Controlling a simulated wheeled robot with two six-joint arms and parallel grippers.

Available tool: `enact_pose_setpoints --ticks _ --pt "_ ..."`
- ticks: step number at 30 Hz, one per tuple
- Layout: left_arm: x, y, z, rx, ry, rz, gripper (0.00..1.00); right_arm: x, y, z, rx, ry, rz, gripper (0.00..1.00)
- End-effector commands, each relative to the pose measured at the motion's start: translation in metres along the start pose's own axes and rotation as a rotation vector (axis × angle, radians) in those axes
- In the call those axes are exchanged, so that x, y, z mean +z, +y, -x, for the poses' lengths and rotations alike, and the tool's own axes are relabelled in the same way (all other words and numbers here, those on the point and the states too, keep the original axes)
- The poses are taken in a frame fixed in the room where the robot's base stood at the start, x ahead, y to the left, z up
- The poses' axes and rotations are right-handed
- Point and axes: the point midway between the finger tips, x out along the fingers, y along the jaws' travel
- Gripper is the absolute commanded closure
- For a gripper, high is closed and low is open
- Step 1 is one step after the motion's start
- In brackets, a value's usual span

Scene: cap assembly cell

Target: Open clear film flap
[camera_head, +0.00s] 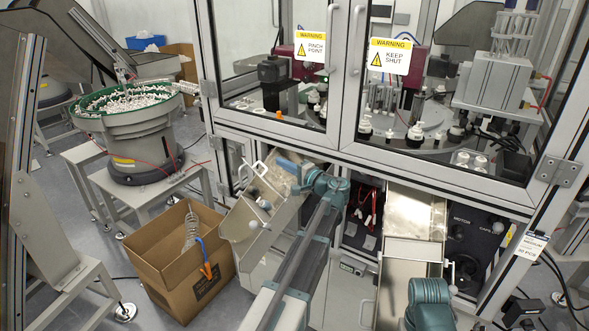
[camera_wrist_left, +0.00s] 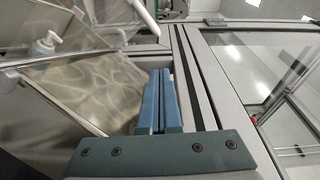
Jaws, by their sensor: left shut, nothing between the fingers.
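A slanted metal chute (camera_head: 244,221) juts from the front of the machine, left of centre. A see-through film flap (camera_head: 283,180) appears to hang over its upper part; its outline is hard to make out. In the left wrist view a clear sheet (camera_wrist_left: 25,90) with a thin pale edge lies left of the fingers. My left gripper (camera_head: 282,164) is at the chute's upper end, beside the machine frame. Its blue fingers (camera_wrist_left: 160,74) are shut together and empty. I cannot tell whether they touch the film. My right gripper is out of view; only a teal part of that arm shows at the bottom right.
A white pump cap (camera_wrist_left: 47,42) shows at the left in the wrist view. A cardboard box (camera_head: 180,270) stands on the floor left of the chute. A second chute (camera_head: 411,222) is at the right. Closed glazed doors (camera_head: 338,80) with warning signs stand above. A bowl feeder (camera_head: 135,125) is at the left.

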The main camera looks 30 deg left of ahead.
Motion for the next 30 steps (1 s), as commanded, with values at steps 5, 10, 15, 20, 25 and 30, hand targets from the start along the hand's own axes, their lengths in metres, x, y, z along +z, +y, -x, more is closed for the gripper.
enact_pose_setpoints --ticks 5,10,15,20,25,30 --pt "0.025 0.0 -0.002 0.0 0.0 0.0 1.0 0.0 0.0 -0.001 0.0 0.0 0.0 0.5" --pt "0.032 0.0 -0.005 0.0 0.0 0.0 1.0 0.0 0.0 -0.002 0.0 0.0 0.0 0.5" --pt "0.032 0.0 -0.005 0.0 0.0 0.0 1.0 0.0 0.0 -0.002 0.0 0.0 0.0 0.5" --pt "0.032 0.0 -0.005 0.0 0.0 0.0 1.0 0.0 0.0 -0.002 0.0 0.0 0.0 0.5" --pt "0.046 0.0 -0.007 0.0 -0.002 0.0 1.0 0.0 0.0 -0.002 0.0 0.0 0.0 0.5" --pt "0.047 0.0 -0.008 0.0 0.0 0.0 1.0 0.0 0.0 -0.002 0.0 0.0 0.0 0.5"
